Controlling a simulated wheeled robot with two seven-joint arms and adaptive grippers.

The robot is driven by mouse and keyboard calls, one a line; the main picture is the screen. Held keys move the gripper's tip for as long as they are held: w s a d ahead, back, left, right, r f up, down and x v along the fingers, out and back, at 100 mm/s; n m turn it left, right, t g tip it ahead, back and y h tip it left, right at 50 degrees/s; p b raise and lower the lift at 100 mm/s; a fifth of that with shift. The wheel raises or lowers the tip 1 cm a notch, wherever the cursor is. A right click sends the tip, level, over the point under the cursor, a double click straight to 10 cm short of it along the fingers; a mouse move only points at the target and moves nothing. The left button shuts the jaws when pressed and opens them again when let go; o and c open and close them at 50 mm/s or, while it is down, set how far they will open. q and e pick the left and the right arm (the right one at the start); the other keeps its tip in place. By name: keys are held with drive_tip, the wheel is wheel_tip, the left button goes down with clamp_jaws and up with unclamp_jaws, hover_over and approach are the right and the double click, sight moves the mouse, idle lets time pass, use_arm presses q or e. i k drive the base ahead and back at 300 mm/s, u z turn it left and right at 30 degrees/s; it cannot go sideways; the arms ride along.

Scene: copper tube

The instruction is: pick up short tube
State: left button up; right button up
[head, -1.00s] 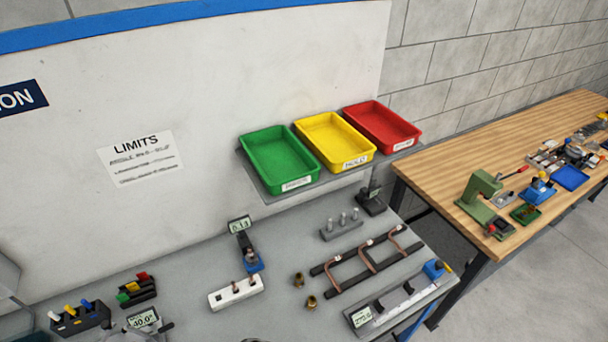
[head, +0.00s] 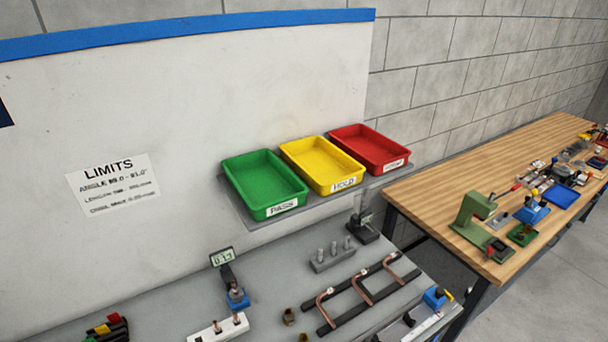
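Several bent copper tubes rest across two dark rails (head: 343,322) on the grey bench at the lower right. I see a left tube (head: 320,304), a middle tube (head: 362,291) and a right tube (head: 389,268), each with a small pale tag at its far end. I cannot tell from this view which one is the short tube. Neither of my grippers is in view.
Green (head: 233,185), yellow (head: 297,150) and red (head: 346,139) trays sit on a shelf. A blue-based gauge (head: 238,298) and white block (head: 204,336) stand left.

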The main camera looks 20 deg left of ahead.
sight(234, 288)
drive_tip(key=u, duration=0.6)
drive_tip(key=k, duration=0.8)
drive_tip(key=u, duration=0.95)
drive_tip(key=k, duration=0.45)
drive_tip(key=z, duration=0.4)
drive_tip(key=i, duration=0.8)
drive_tip(key=u, duration=0.05)
